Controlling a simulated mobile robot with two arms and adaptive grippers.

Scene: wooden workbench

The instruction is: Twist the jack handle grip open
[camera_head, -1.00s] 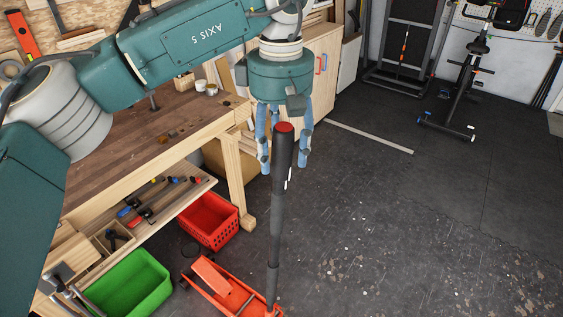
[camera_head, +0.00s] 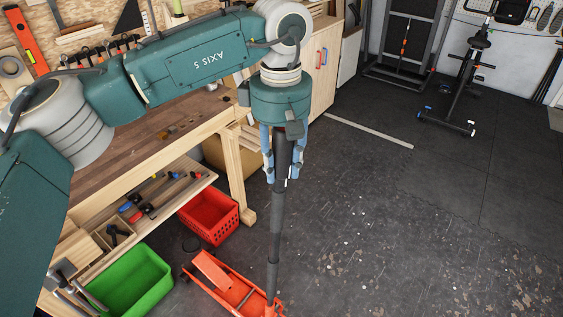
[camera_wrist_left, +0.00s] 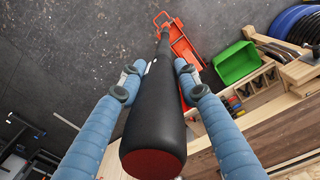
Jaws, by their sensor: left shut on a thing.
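The jack handle grip (camera_head: 284,158) is a thick black sleeve at the top of a long dark handle (camera_head: 274,240). The handle stands nearly upright from the red floor jack (camera_head: 222,284) on the floor. My left gripper (camera_head: 283,180) points down over the grip, with its blue fingers shut on it from both sides. In the left wrist view the grip (camera_wrist_left: 158,110) lies between the two fingers, its red end cap (camera_wrist_left: 152,163) facing the camera. The cap is hidden by the gripper in the head view. My right gripper is not in view.
A wooden workbench (camera_head: 150,143) with a tool shelf below stands at the left. A red crate (camera_head: 208,217) and a green bin (camera_head: 130,283) sit on the floor beside the jack. The floor to the right is open, with an exercise bike (camera_head: 463,85) far back.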

